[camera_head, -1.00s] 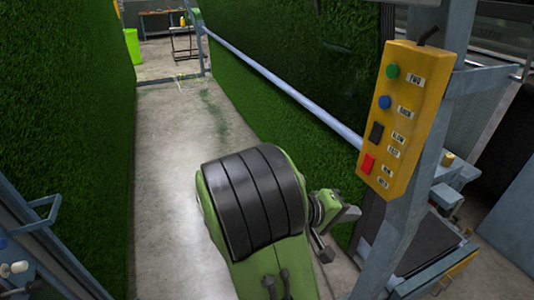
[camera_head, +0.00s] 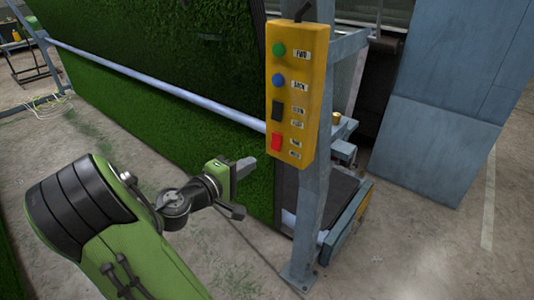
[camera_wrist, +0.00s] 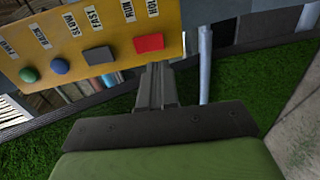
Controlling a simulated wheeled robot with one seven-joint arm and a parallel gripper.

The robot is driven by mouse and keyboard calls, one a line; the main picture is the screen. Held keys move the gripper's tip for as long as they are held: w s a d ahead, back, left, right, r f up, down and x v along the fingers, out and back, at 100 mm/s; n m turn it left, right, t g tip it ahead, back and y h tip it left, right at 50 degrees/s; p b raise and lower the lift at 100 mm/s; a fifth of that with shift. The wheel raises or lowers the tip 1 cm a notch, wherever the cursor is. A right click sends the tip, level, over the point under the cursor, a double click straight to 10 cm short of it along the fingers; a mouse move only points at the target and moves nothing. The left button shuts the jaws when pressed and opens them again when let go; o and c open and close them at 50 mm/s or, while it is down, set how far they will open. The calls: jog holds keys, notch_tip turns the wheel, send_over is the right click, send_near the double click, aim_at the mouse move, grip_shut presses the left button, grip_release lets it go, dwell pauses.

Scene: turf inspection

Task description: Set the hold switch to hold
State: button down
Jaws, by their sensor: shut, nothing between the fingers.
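The yellow control box (camera_head: 296,92) is mounted on a grey post. Its lowest control is a red rocker switch (camera_head: 276,142), with labels beside it that appear to read RUN above HOLD. Which way the rocker is tipped is too small to tell. In the wrist view the red switch (camera_wrist: 149,43) lies just beyond the fingertips. My gripper (camera_head: 246,167) is to the left of the box and a little lower, apart from it in the head view. In the wrist view my gripper (camera_wrist: 158,68) has its fingers together, with nothing between them.
Above the red switch sit a black rocker (camera_head: 277,110), a blue button (camera_head: 278,80) and a green button (camera_head: 279,49). The grey post (camera_head: 310,215) stands on the floor. A long rail (camera_head: 150,85) runs before the turf wall (camera_head: 120,110). Concrete floor is clear at right.

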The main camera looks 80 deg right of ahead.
aim_at(274, 149)
jog(key=x, duration=0.8)
jog(key=shift+s+d, duration=0.1)
jog(key=shift+d, duration=0.15)
jog(key=shift+s+d+f+b, duration=0.1)
jog(key=shift+d+f+b, duration=0.1)
jog(key=shift+b, duration=0.35)
jog(key=shift+r, duration=0.1)
